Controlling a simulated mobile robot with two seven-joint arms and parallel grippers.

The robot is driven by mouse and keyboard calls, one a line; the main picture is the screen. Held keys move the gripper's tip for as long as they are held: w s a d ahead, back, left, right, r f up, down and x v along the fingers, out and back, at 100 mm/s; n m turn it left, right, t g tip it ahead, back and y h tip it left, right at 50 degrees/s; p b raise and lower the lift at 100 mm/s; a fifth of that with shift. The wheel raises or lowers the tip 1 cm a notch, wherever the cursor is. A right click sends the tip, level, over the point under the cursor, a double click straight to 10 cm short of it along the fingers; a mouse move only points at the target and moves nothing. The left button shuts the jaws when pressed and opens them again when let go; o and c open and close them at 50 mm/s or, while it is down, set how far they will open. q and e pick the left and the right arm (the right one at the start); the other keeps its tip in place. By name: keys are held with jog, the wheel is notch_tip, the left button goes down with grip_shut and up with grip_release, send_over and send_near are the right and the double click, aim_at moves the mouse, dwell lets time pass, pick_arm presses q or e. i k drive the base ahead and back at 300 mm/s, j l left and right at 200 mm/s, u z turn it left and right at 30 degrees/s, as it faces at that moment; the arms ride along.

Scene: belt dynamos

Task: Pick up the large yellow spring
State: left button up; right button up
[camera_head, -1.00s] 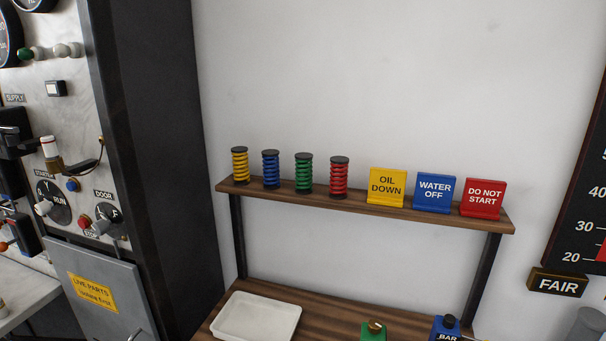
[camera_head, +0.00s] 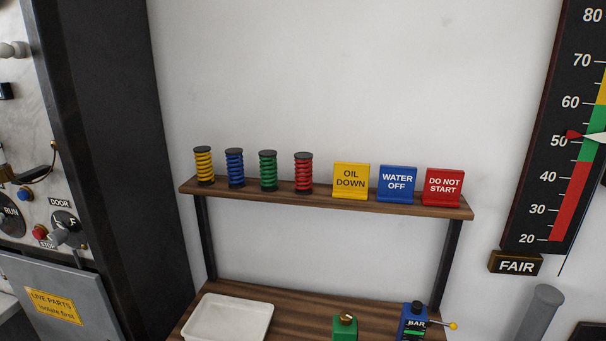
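The yellow spring (camera_head: 204,166) stands upright between dark end caps at the left end of the wooden shelf (camera_head: 320,199). To its right on the same shelf stand a blue spring (camera_head: 235,168), a green spring (camera_head: 268,170) and a red spring (camera_head: 303,173), all about the same size. Neither of my grippers is in view.
Signs reading OIL DOWN (camera_head: 351,180), WATER OFF (camera_head: 397,183) and DO NOT START (camera_head: 443,187) fill the shelf's right part. Below, a white tray (camera_head: 229,335), a green object (camera_head: 345,329) and a blue object (camera_head: 412,322) sit on the bench. A dark cabinet (camera_head: 110,150) stands left.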

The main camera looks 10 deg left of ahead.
aim_at(202, 159)
jog(key=i+j+u, duration=0.15)
jog(key=j, duration=0.25)
jog(key=j+u, duration=0.15)
jog(key=j, duration=0.3)
jog(key=i+j+u, duration=0.15)
jog(key=j, duration=0.25)
